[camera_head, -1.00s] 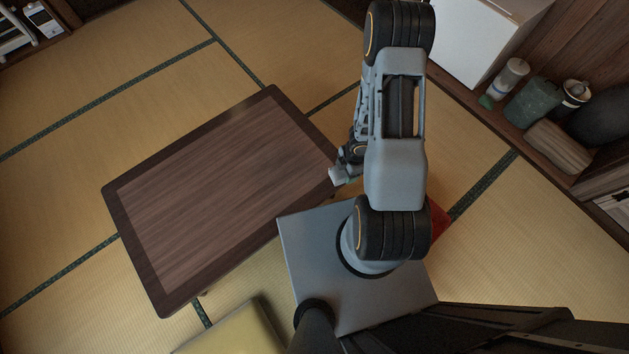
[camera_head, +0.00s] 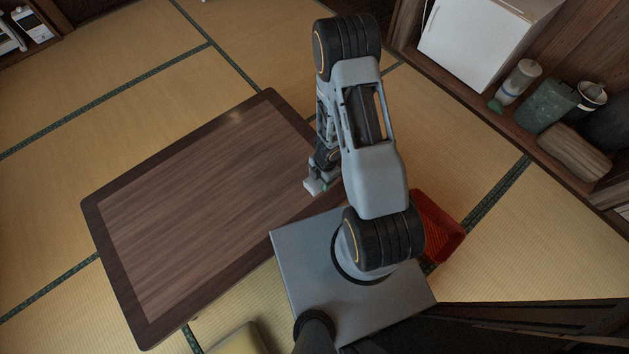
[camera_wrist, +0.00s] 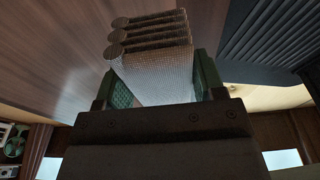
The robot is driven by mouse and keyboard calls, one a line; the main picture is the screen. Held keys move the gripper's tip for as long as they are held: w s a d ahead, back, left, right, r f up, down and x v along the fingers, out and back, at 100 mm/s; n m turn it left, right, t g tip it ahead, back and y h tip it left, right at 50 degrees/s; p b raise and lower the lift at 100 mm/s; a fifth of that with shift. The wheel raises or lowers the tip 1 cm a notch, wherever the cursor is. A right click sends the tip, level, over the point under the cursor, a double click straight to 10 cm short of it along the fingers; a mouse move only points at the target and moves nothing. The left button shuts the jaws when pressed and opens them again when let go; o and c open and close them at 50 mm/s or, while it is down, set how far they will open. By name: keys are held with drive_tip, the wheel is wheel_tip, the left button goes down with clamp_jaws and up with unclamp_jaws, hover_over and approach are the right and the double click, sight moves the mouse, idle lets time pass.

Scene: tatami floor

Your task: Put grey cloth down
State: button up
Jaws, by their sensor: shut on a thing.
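The grey cloth (camera_wrist: 155,72) is folded, with rounded folds at its far end. It sits between the green finger pads of my gripper (camera_wrist: 152,88) in the wrist view. My gripper (camera_head: 314,187) is shut on the cloth. In the head view only a small pale bit of the cloth shows at the gripper's tip, over the near right edge of the low wooden table (camera_head: 215,205). I cannot tell the height of the cloth above the tabletop.
The tabletop is bare. A red basket (camera_head: 455,240) stands on the tatami right of my base. A white cabinet (camera_head: 480,45) and a shelf with a bottle (camera_head: 519,80) and a green container (camera_head: 548,105) are at upper right. A yellowish cushion (camera_head: 232,342) lies at the bottom.

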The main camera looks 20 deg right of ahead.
sight(318, 181)
drive_tip(key=shift+w+a+f, duration=0.15)
drive_tip(key=shift+w+f, duration=0.15)
drive_tip(key=shift+f, duration=0.1)
drive_tip(key=shift+w+f+b, duration=0.2)
drive_tip(key=shift+f+b, duration=0.2)
drive_tip(key=shift+b, duration=0.1)
wheel_tip(318, 181, down, 3)
drive_tip(key=b, duration=0.3)
drive_tip(key=shift+w+a+b, duration=0.1)
drive_tip(key=shift+w+b, duration=0.05)
drive_tip(key=shift+b, duration=0.15)
drive_tip(key=shift+f, duration=0.1)
drive_tip(key=shift+f, duration=0.15)
drive_tip(key=o, duration=1)
